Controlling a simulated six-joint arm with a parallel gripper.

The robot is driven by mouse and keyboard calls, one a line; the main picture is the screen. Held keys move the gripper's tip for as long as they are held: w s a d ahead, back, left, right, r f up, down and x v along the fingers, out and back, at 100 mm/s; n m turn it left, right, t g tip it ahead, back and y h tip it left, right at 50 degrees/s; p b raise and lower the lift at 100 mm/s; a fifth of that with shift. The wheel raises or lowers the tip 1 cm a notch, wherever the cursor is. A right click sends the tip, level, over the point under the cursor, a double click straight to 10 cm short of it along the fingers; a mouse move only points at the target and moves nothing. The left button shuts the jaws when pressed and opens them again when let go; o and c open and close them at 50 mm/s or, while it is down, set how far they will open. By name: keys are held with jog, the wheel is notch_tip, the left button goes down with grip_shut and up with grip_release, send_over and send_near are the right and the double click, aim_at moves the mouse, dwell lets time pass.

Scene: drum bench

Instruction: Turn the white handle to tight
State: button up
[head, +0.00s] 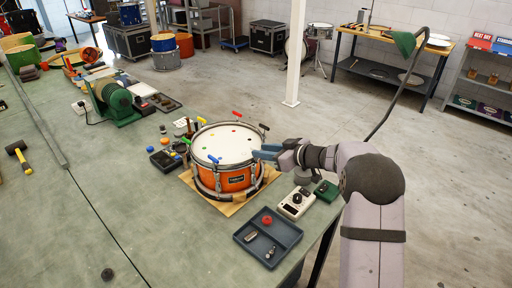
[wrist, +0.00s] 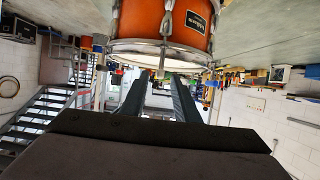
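The orange snare drum (head: 236,180) with a white head stands on a tan board (head: 220,206) on the bench. Several coloured handles stick up around its rim, among them a green handle (head: 184,139), a blue handle (head: 213,158) and a black handle (head: 264,126). I cannot make out a white handle. My gripper (head: 256,151) is at the drum's right rim and may hide part of it. In the wrist view the drum appears upside down, and my gripper (wrist: 159,80) has its two fingers well apart beside the rim. I see nothing clearly held between them.
A dark tray (head: 285,234) with a red knob (head: 267,220) lies in front of the drum. A white box with a black dial (head: 296,203) and a small green box (head: 327,191) sit near the bench's right edge. Small parts lie left of the drum.

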jog(key=shift+p+x, duration=0.9)
jog(key=shift+x, duration=1.2)
jog(key=shift+s, duration=0.1)
grip_shut()
